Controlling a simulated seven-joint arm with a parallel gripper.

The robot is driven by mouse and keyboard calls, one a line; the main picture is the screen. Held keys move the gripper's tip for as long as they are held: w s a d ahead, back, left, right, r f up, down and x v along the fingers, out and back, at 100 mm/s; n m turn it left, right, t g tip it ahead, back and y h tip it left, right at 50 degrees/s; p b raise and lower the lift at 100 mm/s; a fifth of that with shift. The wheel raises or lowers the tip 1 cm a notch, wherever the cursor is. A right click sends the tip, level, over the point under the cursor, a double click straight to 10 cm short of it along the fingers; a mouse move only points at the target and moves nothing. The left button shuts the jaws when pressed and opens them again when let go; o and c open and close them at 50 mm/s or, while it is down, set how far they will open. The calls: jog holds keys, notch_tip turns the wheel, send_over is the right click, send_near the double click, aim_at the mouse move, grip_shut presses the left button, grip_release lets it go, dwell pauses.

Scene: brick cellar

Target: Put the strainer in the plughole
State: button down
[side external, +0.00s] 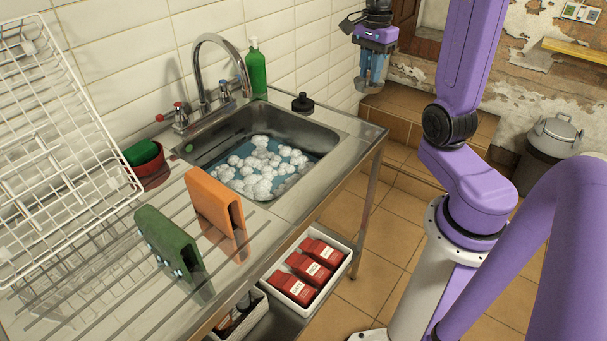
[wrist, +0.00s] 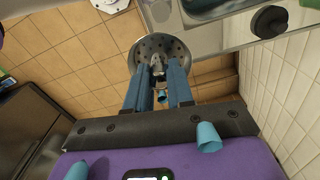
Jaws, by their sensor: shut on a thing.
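The strainer (wrist: 143,46) is a round metal dish with small holes. My gripper (wrist: 158,68) is shut on its middle post in the wrist view. In the side view my gripper (side external: 374,76) is held high beyond the right end of the sink unit, with the strainer (side external: 367,87) at its fingertips, seen nearly edge-on. The steel sink (side external: 325,137) holds bluish water and white foam. The plughole is not visible, covered by the water and foam.
A black plug (side external: 302,103) sits on the counter's back right corner. A curved tap (side external: 212,55) and green bottle (side external: 256,70) stand behind the sink. Orange (side external: 214,205) and green (side external: 170,245) holders stand on the drainer, near a white rack (side external: 60,130).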

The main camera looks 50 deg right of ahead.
jog(key=w+a, duration=0.2)
jog(key=w, duration=0.7)
send_over(300, 166)
jog(key=s+a, duration=0.3)
jog(key=a, duration=0.1)
notch_tip(300, 166, down, 36)
jog(key=shift+s+a, duration=0.1)
jog(key=shift+s, duration=0.05)
jog(key=shift+f, duration=0.15)
jog(key=c, duration=1)
grip_release()
